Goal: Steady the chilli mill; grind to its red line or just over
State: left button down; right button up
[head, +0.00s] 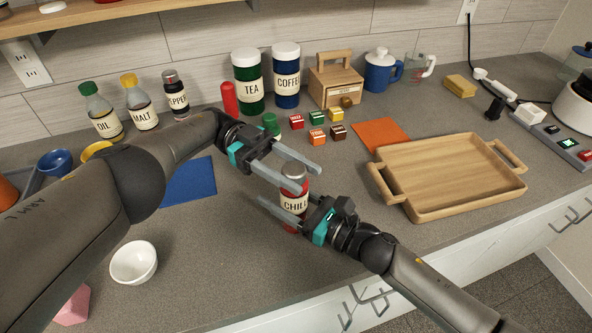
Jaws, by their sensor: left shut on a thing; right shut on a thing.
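The chilli mill (294,204) stands upright near the counter's front, with a grey top, a red body and a pale label partly reading "CHILI". My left gripper (309,178) reaches over from the left and is shut on the mill's upper part. My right gripper (277,207) comes from the lower right and is shut on the mill's body at label height. The fingers hide parts of the label and body. I cannot make out a red line or a fill level on the mill.
A white bowl (134,263) stands at the front left. A wooden tray (450,178) lies to the right, beside an orange mat (380,133). Small coloured boxes (317,137) and a green-topped item (271,123) stand behind the mill. A blue mat (190,182) lies left.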

aim_at(295, 170)
dwell(0.6)
pick_arm(q)
jog(key=shift+c, duration=1.6)
grip_release()
jog(key=shift+s, duration=0.1)
jog(key=shift+r, duration=0.2)
jog(key=shift+r, duration=4.85)
